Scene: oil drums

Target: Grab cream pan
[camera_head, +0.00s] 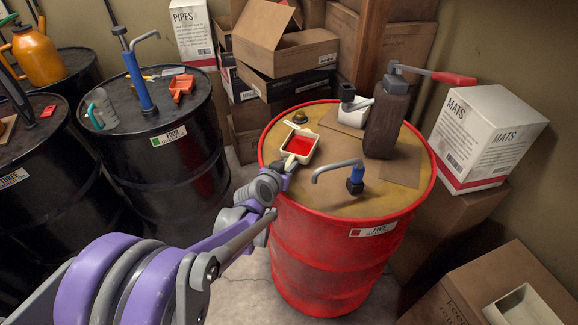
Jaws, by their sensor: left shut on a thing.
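The cream pan (313,150) is a small cream-coloured tray with a red inside. It is at the left part of the top of the red drum (335,260) labelled FIVE. My left gripper (287,166) reaches it from the lower left and is shut on its near edge. The fingertips are small and partly hidden by my wrist. I cannot tell whether the pan rests on the drum top or is slightly lifted. My right gripper is not in view.
A blue hand pump (355,180) and a brown canister (387,125) stand on the red drum. Black drums (170,150) are at the left. A white MATS box (485,135) is at the right.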

